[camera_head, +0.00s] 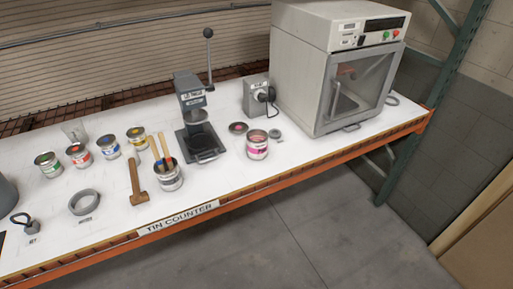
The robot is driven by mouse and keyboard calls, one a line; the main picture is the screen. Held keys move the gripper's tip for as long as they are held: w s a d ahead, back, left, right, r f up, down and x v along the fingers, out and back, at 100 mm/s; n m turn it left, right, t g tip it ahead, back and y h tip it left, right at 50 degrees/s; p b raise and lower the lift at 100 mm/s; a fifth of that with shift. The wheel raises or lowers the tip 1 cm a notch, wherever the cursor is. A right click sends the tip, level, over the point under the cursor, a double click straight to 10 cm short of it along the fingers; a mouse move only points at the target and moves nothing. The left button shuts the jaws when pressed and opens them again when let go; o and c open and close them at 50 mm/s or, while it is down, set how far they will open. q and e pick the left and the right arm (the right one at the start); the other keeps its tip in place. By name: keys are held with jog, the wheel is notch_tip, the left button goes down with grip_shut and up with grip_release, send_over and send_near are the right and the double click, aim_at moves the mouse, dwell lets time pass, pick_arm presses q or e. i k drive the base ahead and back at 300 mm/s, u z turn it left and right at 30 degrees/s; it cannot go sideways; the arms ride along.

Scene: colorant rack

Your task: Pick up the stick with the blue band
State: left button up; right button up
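Two wooden sticks (156,150) stand tilted side by side in an open tin (168,179) near the front edge of the white counter. Their upper ends lean back and left above the tin's rim, and their lower ends are hidden inside it. A small bluish patch shows low on the right stick (165,149) near the rim, but it is too small to be sure it is a band. Neither of my grippers is in view.
A wooden mallet (136,183) lies just left of the tin. A lever press (196,120), a pink-labelled tin (257,145) and a large machine (335,70) stand to the right.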

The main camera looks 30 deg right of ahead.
aim_at(150, 138)
jog(key=z, duration=0.45)
jog(key=k, duration=0.55)
jog(key=u, duration=0.45)
jog(key=i, duration=1.25)
jog(key=z, duration=0.05)
